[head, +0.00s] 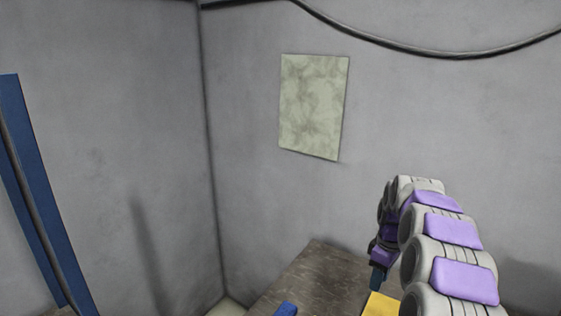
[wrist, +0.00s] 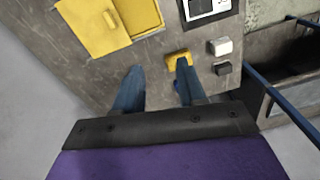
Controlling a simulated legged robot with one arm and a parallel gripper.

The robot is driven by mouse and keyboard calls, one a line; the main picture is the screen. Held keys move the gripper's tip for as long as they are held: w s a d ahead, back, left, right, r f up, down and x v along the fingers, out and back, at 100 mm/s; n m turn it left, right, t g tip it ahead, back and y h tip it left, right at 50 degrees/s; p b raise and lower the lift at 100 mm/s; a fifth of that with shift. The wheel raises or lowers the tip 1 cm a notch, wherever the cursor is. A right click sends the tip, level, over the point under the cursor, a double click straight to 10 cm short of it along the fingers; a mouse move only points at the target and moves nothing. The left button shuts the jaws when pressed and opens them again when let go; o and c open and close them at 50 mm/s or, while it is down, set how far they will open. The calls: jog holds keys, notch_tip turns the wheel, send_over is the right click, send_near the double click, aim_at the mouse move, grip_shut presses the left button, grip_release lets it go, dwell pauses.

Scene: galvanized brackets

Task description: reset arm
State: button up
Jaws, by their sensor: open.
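My gripper (wrist: 160,66) is open, with its two blue fingers spread above the worn grey-brown tabletop (wrist: 75,50). Nothing shows held between them. In the head view my gripper (head: 377,279) points down over the tabletop (head: 312,280) at the lower right. My arm, white with purple pads, reaches in from the lower right corner. In the wrist view a small yellow block (wrist: 174,56) lies by the right fingertip, partly covered by it. I cannot tell whether they touch.
A yellow open container (wrist: 135,22) stands at the table's upper part. A white block (wrist: 221,46), a dark block (wrist: 222,69) and a black-and-white item (wrist: 204,8) lie to the right. A dark frame with a blue rail (wrist: 279,97) stands beside the table.

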jog(key=s+a+r+m, duration=0.1)
jog(key=s+a+r, duration=0.1)
jog(key=s+a, duration=0.25)
jog(key=s+a+r+m, duration=0.1)
jog(key=s+a+r, duration=0.2)
jog(key=s, duration=0.2)
jog(key=s+a+f+m, duration=0.1)
jog(key=s+a+m, duration=0.1)
jog(key=s, duration=0.9)
jog(key=s+a+f+m+g, duration=0.1)
jog(key=s+a+m, duration=0.1)
jog(key=s, duration=0.9)
jog(key=s+a+f+m, duration=0.1)
jog(key=s+m, duration=0.2)
jog(key=s, duration=0.8)
jog(key=shift+a+f+g+h, duration=0.3)
jog(key=shift+a+f+h, duration=0.05)
jog(key=shift+a+h, duration=0.05)
